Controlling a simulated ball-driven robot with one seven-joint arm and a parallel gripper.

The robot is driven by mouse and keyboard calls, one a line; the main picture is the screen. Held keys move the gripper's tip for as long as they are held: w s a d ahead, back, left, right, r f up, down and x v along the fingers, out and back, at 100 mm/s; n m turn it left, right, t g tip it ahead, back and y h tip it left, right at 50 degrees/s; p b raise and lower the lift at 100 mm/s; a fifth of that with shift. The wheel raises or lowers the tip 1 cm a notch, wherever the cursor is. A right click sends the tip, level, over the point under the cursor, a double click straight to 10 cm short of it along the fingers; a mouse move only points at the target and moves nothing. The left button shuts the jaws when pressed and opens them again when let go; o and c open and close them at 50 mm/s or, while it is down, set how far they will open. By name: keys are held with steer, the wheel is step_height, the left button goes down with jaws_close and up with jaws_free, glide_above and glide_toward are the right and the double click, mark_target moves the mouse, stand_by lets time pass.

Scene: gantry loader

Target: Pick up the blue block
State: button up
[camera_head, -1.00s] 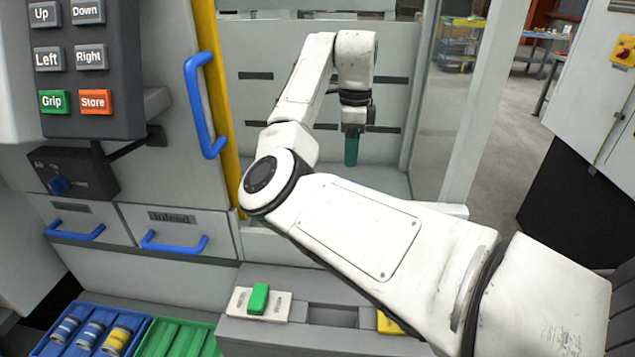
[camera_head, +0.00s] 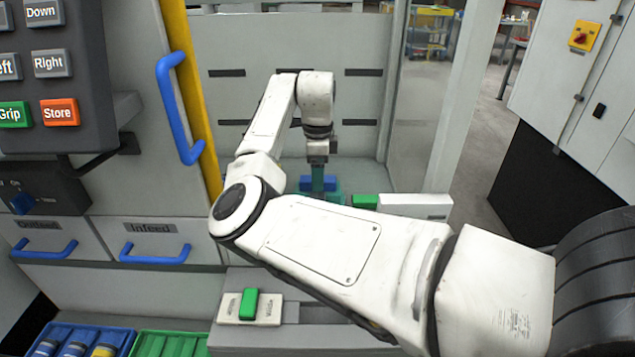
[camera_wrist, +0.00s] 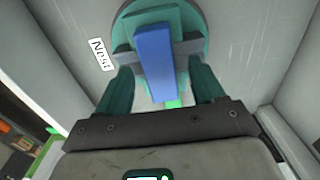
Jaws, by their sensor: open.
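The blue block (camera_head: 306,183) lies inside the machine bay, partly hidden behind my gripper in the head view. In the wrist view the blue block (camera_wrist: 155,62) lies lengthwise between and beyond my fingers, on a round teal nest (camera_wrist: 195,22) with grey side pieces. My gripper (camera_wrist: 160,82) has its two teal fingers apart, one on each side of the block. In the head view my gripper (camera_head: 318,178) points down over the block's middle. I cannot tell whether the fingers touch the block or how far down they reach along it.
A green block (camera_head: 365,201) is right of the nest, beside a white ledge (camera_head: 415,206). The bay's back wall and the right post (camera_head: 455,110) bound the space. A yellow post (camera_head: 190,100) with a blue handle (camera_head: 178,110) stands left. A "Nest" label (camera_wrist: 101,54) is beside the nest.

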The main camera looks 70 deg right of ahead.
steer(key=shift+f, duration=0.8)
steer(key=shift+c, duration=0.2)
steer(key=c, duration=1.1)
